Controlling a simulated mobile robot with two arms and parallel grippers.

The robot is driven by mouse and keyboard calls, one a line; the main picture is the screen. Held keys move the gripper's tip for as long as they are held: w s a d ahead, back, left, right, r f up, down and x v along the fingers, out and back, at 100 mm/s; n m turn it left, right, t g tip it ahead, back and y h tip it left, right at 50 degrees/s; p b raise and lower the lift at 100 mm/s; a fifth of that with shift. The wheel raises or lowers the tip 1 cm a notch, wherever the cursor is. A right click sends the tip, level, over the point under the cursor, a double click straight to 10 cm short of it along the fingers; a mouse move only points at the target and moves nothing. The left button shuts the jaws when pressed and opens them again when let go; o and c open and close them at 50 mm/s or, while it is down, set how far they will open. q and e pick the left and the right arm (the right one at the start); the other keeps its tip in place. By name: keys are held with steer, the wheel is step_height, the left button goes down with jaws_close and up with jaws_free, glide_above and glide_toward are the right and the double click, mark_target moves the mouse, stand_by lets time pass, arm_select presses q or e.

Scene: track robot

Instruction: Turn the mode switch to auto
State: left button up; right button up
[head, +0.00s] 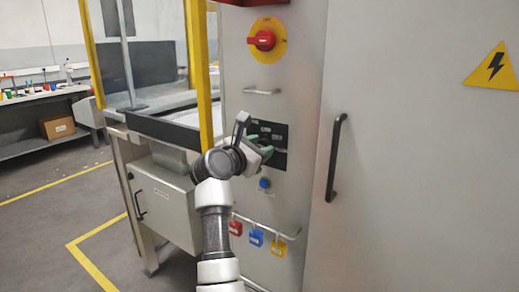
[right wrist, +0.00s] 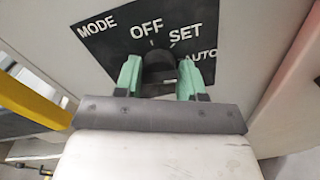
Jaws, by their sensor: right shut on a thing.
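The mode switch's black plate (head: 280,135) is on the grey cabinet front in the head view. In the right wrist view the plate (right wrist: 112,45) reads MODE, OFF, SET and AUTO. The dark switch knob (right wrist: 158,66) sits below the OFF and SET marks, with AUTO to its right. My right gripper (right wrist: 160,78) has its green fingers on either side of the knob and is shut on it. In the head view the right gripper (head: 263,150) is at the plate and hides part of it. I cannot tell exactly where the knob points. My left gripper is not in view.
A red rotary switch (head: 262,40) on yellow is above, with a handle (head: 262,91) below it. A blue button (head: 264,184) and coloured tags (head: 256,237) hang lower. A door handle (head: 335,157) is to the right. A yellow-framed guard (head: 199,75) stands left.

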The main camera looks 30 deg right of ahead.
steer(key=shift+r, duration=0.25)
steer(key=o, duration=0.7)
steer(key=shift+o, duration=0.6)
steer(key=shift+w+f, duration=0.1)
steer(key=shift+f, duration=0.1)
